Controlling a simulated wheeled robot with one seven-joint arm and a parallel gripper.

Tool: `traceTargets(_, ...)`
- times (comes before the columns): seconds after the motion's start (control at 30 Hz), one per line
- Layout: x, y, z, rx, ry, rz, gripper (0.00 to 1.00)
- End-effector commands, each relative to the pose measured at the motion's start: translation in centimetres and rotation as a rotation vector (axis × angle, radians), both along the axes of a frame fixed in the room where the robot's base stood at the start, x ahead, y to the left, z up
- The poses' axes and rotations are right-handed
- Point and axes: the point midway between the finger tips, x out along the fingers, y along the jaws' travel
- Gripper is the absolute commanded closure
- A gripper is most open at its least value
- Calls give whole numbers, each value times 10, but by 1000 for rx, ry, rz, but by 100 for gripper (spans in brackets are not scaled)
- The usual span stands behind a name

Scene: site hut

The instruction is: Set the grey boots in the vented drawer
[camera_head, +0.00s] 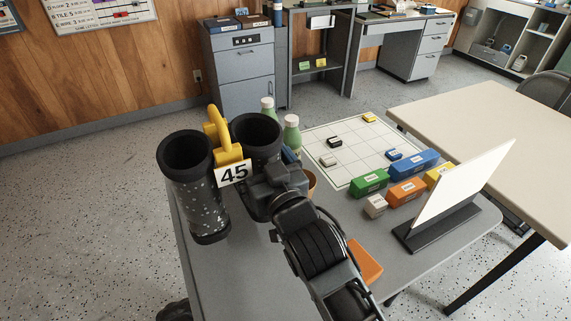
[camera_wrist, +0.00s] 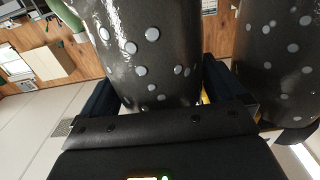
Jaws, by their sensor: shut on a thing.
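The grey boots are a dark pair with pale spots, joined by a yellow clip (camera_head: 218,135) with a white tag reading 45. The left boot (camera_head: 190,190) and the right boot (camera_head: 256,135) stand upright, openings up, at the left of the grey table in the head view. My gripper (camera_wrist: 158,85) is shut on one boot (camera_wrist: 150,45), with a dark finger on each side of it in the wrist view. I cannot tell if the soles touch the table. A grey drawer cabinet (camera_head: 242,70) stands against the back wall, its drawers shut; no vents are clear.
The grey table (camera_head: 225,285) carries two green bottles (camera_head: 291,133), a white grid board (camera_head: 345,140), coloured blocks (camera_head: 369,182) and a white upright panel (camera_head: 465,185). A cream table (camera_head: 480,115) stands at the right. Speckled floor (camera_head: 120,140) is clear before the cabinet.

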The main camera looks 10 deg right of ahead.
Motion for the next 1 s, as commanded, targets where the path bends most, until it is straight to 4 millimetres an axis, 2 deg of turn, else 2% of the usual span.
traceTargets(0.3,0,0,-45,4,-5,2,89)
traceTargets(0.47,0,0,-53,4,-6,1,89)
traceTargets(0.7,0,0,-82,1,-5,1,89)
traceTargets(1.0,0,0,-88,4,-6,2,89)
